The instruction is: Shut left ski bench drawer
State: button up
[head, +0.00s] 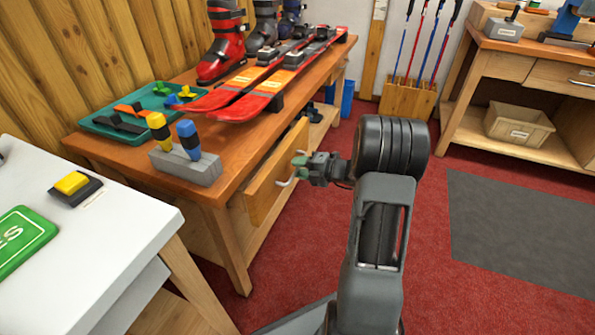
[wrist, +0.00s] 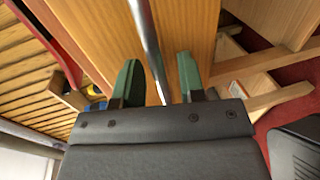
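The ski bench (head: 262,130) has an orange-brown top and stands left of centre in the head view. Its drawer (head: 268,185) has a pale wooden front that stands out from the bench side, so it is partly open. A metal bar handle (head: 284,183) is on that front; it also shows in the wrist view (wrist: 146,35). My gripper (head: 302,168) is at the handle, facing the drawer front. In the wrist view my gripper (wrist: 157,80) has its two green fingers apart, with the bar between them and visible space beside it. The drawer's inside is hidden.
Skis (head: 262,88), boots (head: 222,45), a green tray (head: 128,120) and a grey block with brushes (head: 184,165) are on the bench. A white table (head: 125,235) stands at near left. Another bench (head: 520,62) stands at the right. Red floor (head: 430,240) lies open between.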

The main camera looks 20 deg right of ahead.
jog(key=shift+w+a, duration=0.2)
jog(key=shift+w, duration=0.05)
grip_shut()
dwell(0.3)
